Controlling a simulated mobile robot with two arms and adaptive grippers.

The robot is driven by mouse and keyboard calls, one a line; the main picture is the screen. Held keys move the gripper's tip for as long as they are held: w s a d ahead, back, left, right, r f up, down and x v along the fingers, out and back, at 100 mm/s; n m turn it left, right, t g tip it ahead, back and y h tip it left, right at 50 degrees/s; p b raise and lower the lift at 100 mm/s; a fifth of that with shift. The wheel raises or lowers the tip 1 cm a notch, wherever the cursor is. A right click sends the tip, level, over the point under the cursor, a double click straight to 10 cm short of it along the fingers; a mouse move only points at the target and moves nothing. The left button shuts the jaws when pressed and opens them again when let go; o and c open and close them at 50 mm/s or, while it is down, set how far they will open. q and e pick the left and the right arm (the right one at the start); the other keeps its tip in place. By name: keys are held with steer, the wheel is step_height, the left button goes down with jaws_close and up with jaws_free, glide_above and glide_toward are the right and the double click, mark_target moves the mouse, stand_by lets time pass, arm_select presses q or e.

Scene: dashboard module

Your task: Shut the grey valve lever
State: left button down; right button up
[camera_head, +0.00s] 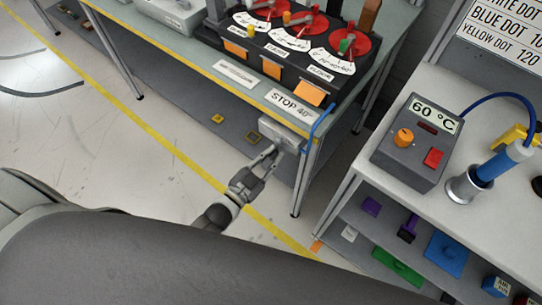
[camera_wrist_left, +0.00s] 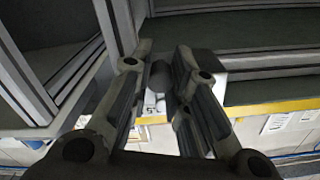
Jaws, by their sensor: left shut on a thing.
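A light grey valve box (camera_head: 275,131) is mounted on the front edge of the dashboard bench, below the "STOP 40°" label (camera_head: 291,107). A blue hose runs down at its right side. My left gripper (camera_head: 272,154) is at the front of this box. In the left wrist view, my left gripper (camera_wrist_left: 160,82) is shut on the grey valve lever (camera_wrist_left: 160,77), which shows between its two fingers. The fingers hide part of the lever, so its exact angle is hard to tell. My right gripper is not in view.
Red dials (camera_head: 304,24) and orange tags stand on the bench above. A grey 60 °C control box (camera_head: 410,150) and a blue-handled tool (camera_head: 500,163) are on the right table. Bench legs stand near the gripper.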

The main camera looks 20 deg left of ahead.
mark_target(265, 130)
arm_select(q)
steer(key=a+r+m, duration=0.1)
steer(key=m, duration=0.3)
steer(key=w+a+r+m, duration=0.1)
steer(key=a+m, duration=0.1)
steer(key=m, duration=0.3)
steer(key=a+r+m, duration=0.1)
steer(key=m, duration=0.3)
steer(key=shift+w+a+r+m, duration=0.15)
steer(key=shift+w+m, duration=0.2)
steer(key=shift+m, duration=0.05)
steer(key=shift+a+r+m+b, duration=0.15)
steer(key=shift+r+m, duration=0.35)
steer(key=shift+m, duration=0.55)
steer(key=shift+r+m+b, duration=0.15)
steer(key=shift+r+m, duration=0.3)
steer(key=shift+m, duration=0.6)
steer(key=shift+w+r, duration=0.1)
steer(key=c, duration=1.5)
jaws_free()
steer(key=shift+o, duration=0.8)
